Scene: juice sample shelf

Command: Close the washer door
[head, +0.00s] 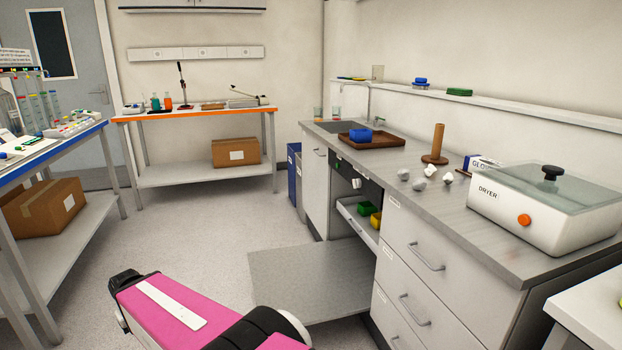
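The washer door (312,275) is a grey flat panel, folded down and lying about level in front of the counter. The washer is the opening under the counter, with a dark control panel (343,164) along its top. Inside, a light rack (353,221) holds a green container (365,208) and a yellow container (376,220). My pink and black arm reaches in from the bottom edge, to the left of the door and near its front left corner. My gripper does not show, so its fingers cannot be seen.
Drawers (420,275) with bar handles stand to the right of the open door. A brown tray (385,142) and a white dryer (540,215) are on the counter. The blue-edged table (60,150) is at left. Floor (210,225) between is clear.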

